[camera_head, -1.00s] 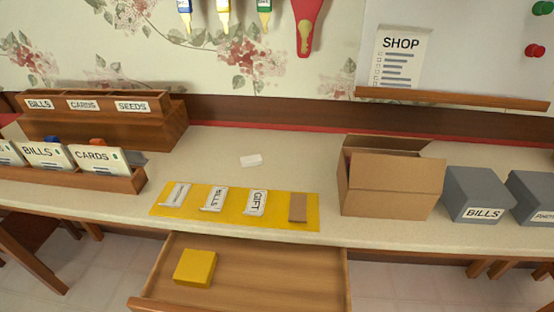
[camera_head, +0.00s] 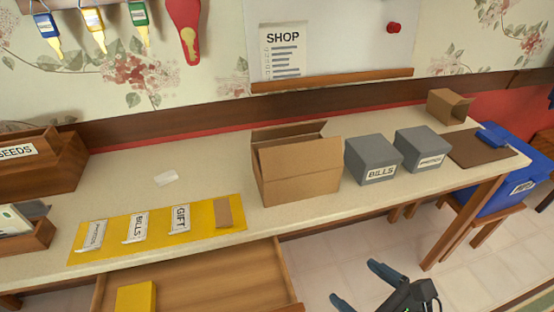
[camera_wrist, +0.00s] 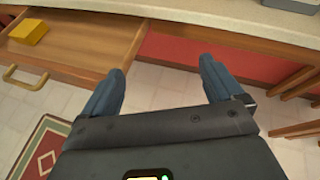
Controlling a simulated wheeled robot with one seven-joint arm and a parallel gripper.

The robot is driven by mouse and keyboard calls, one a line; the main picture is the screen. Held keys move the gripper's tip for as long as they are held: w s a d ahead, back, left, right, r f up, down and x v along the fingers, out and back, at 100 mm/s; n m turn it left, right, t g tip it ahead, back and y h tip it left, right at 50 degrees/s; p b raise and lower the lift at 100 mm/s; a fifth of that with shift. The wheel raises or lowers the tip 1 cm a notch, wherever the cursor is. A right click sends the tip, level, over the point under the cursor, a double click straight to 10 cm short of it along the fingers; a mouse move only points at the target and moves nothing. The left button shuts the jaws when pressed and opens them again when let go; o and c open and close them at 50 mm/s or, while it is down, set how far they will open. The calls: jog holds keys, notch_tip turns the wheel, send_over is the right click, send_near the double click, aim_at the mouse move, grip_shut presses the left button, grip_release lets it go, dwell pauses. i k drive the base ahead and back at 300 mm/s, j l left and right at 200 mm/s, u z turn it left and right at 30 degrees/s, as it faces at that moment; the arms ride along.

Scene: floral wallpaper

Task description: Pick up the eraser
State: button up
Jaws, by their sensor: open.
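A small white block (camera_head: 166,177), seemingly the eraser, lies flat on the pale countertop behind the yellow mat. It is too small to tell its details. My gripper (camera_head: 357,283) is low at the bottom right of the head view, in front of the counter and over the floor, far to the right of the white block. Its two dark blue fingers are spread apart with nothing between them. In the wrist view my gripper (camera_wrist: 162,68) is open over the tiled floor beside the drawer; the white block is not in that view.
A yellow mat (camera_head: 81,256) holds labelled packets at the counter's front. Below, an open drawer (camera_head: 215,279) juts out with a yellow block (camera_head: 136,297) inside. An open cardboard box (camera_head: 300,172) and grey boxes (camera_head: 373,159) stand right of the white block. The counter around it is clear.

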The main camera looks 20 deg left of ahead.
aim_at(163, 179)
jog(key=i+j, duration=0.1)
jog(key=j, duration=0.65)
jog(key=i+j, duration=0.1)
jog(key=j, duration=1.35)
jog(key=i, duration=0.05)
